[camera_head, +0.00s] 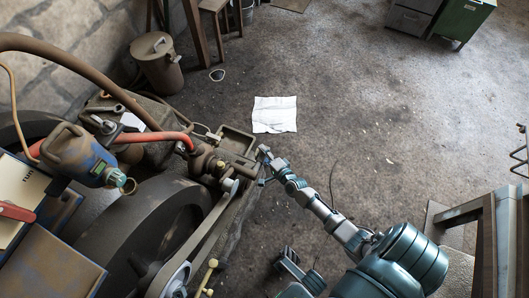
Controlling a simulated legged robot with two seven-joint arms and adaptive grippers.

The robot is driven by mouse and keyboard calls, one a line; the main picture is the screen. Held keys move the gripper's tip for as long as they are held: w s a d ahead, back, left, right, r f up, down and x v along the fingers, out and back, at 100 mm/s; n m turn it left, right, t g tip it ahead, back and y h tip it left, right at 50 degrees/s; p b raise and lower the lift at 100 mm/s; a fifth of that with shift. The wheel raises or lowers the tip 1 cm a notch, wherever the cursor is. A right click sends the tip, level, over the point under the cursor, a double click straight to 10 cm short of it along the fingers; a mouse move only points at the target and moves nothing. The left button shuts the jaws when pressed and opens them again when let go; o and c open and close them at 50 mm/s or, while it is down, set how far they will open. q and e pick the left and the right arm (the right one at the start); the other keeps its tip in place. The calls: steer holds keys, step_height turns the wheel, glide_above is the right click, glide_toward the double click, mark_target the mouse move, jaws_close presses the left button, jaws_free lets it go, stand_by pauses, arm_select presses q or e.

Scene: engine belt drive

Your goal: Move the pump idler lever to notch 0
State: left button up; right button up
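The engine belt drive fills the left side, with a large dark wheel (140,222) and a long pale bar (205,232) rising along its right side. The bar has a light knob-like end (229,185). I cannot tell for sure which part is the pump idler lever, and no notch numbers are readable. My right gripper (264,157) is at the far end of my arm, close beside the machine's right edge, near a dark open metal box (236,141). It is too small to tell whether it is open or touching anything. My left gripper cannot be made out.
A blue-grey can-like unit (78,153) and an orange-red hose (152,137) lie on the machine's left. Yellow-knobbed handles (211,264) stand low. A white sheet (274,114) lies on open floor. A metal can (157,63) stands behind; a wooden frame (487,235) stands right.

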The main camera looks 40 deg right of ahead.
steer(key=shift+d+r, duration=0.1)
steer(key=shift+r, duration=0.1)
steer(key=shift+s, duration=0.3)
steer(key=v, duration=1.1)
steer(key=shift+s, duration=0.2)
steer(key=shift+f, duration=0.15)
